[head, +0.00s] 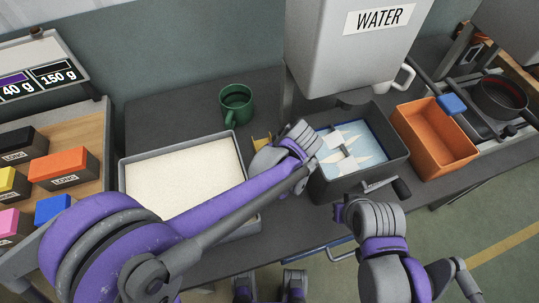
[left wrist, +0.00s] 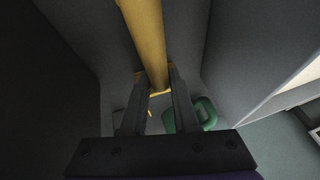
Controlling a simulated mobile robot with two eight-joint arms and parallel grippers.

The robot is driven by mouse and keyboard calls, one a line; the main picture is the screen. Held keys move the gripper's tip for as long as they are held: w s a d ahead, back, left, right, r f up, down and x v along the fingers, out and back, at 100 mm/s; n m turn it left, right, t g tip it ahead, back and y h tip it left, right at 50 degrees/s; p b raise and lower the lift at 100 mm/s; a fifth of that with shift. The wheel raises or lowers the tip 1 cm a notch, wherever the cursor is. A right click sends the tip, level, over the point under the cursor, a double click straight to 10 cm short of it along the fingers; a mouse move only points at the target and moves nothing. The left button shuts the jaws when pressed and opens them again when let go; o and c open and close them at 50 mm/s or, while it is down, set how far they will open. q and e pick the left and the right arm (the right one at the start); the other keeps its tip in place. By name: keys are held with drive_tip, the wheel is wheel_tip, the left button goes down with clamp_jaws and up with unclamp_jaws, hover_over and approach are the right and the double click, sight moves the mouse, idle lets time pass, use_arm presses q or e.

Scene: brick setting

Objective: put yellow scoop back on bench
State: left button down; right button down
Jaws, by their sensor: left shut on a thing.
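The yellow scoop shows in the left wrist view as a long yellow handle (left wrist: 145,35) running between the fingers of my left gripper (left wrist: 154,80). The gripper is shut on it. In the head view only a small yellow part (head: 261,143) shows beside my left wrist, and the rest of the scoop and the fingers are hidden. The wrist is over the bench (head: 165,110), between the cream-filled tray and the grey bin. My right gripper (head: 383,188) is in front of the grey bin, and its finger opening is unclear.
A green mug (head: 235,104) stands behind the cream-filled tray (head: 124,172). The grey bin (head: 400,157) holds pale blue and white contents below the WATER tank (head: 345,55). An orange bin (head: 462,153) stands to its right. Coloured blocks (head: 62,165) lie at left. Bench around the mug is clear.

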use_arm(q)
drive_tip(key=shift+f, duration=0.15)
use_arm(e)
drive_tip(key=shift+f, duration=0.15)
use_arm(q)
drive_tip(key=c, duration=0.7)
unclamp_jaws()
drive_tip(key=shift+r, duration=0.35)
use_arm(e)
drive_tip(key=shift+r, duration=0.2)
use_arm(q)
drive_tip(key=p+v, duration=0.1)
drive_tip(key=v, duration=1)
drive_tip(key=shift+s+d+r, duration=0.2)
drive_tip(key=shift+r, duration=0.1)
use_arm(e)
drive_tip(key=shift+w+r, duration=0.15)
drive_tip(key=shift+r, duration=0.4)
